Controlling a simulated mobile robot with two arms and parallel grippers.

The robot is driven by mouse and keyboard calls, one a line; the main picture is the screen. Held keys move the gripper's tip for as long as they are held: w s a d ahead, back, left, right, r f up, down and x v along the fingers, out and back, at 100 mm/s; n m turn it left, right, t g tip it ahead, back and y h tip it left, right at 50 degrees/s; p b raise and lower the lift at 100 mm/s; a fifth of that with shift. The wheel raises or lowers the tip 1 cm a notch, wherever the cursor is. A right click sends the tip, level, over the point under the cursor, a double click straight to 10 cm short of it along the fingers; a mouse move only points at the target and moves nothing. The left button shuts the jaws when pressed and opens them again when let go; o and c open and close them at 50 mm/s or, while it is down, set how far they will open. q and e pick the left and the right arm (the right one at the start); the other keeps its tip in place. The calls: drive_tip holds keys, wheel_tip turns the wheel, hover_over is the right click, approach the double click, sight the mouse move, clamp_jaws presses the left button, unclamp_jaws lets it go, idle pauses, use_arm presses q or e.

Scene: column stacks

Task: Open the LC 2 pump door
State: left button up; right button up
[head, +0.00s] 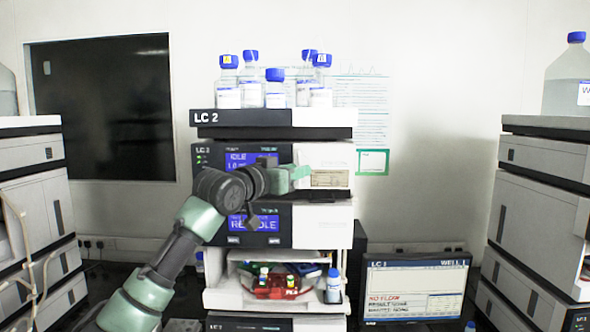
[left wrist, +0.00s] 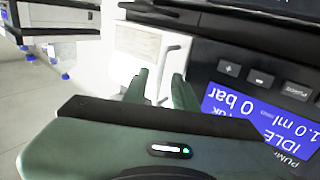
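The LC 2 stack (head: 270,118) stands in the middle of the head view. Its pump module shows a blue IDLE display (head: 238,160), with a white door (head: 335,160) on its right half. The door (left wrist: 137,40) and the pump display (left wrist: 255,120) also show in the left wrist view, where the display text is upside down. My left gripper (head: 300,172) is in front of the door; in the left wrist view its fingers (left wrist: 161,90) are apart. Contact cannot be told. My right gripper is not in view.
Blue-capped bottles (head: 275,88) stand on top of the stack. Below are a second display module (head: 322,225) and an open tray with red parts (head: 276,288). A monitor (head: 415,288) stands at right. Other stacks flank both sides (head: 30,190) (head: 540,210).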

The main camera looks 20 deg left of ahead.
use_arm(q)
clamp_jaws()
idle(1.3)
